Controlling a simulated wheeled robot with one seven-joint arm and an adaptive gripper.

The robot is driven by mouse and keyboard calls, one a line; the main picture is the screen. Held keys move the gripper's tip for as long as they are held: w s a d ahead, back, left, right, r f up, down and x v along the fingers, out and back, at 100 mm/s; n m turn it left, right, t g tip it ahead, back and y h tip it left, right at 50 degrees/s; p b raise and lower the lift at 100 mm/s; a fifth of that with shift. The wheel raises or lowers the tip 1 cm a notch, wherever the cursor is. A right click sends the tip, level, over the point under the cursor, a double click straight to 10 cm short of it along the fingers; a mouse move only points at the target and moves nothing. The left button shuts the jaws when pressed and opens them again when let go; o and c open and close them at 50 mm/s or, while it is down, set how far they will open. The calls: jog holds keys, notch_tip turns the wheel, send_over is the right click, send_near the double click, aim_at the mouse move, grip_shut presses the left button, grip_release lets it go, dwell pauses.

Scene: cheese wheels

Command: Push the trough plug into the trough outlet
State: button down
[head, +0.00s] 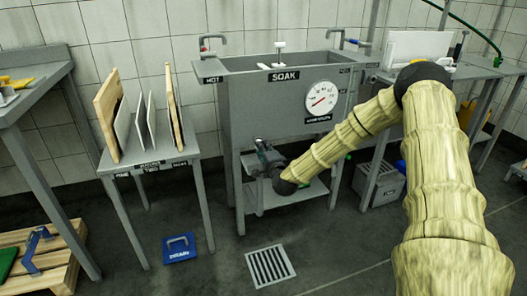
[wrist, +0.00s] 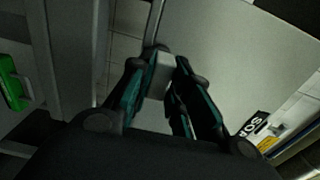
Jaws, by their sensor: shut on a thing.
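The grey trough (head: 262,105), labelled SOAK, stands on legs against the tiled wall. My gripper (head: 263,148) is low at the trough's front, by its lower edge. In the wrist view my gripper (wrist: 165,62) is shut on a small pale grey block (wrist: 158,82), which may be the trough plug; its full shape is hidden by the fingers. The trough's grey face (wrist: 225,60) fills much of that view beyond the fingertips. I cannot make out the trough outlet in either view, nor whether the held piece touches it.
A shelf (head: 300,192) lies under the trough. A side table (head: 150,158) with upright boards stands left. A grey crate (head: 380,185) sits to the right under a bench. A blue sign (head: 179,248) and a floor drain (head: 270,266) lie on the open floor in front.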

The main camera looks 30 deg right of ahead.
jog(key=shift+b+x, duration=0.3)
jog(key=shift+x, duration=0.5)
jog(key=c, duration=1.3)
grip_release()
jog(key=shift+o, duration=0.2)
jog(key=shift+s, duration=0.15)
jog(key=v, duration=1.1)
jog(key=shift+s, duration=0.4)
jog(key=shift+a, duration=0.1)
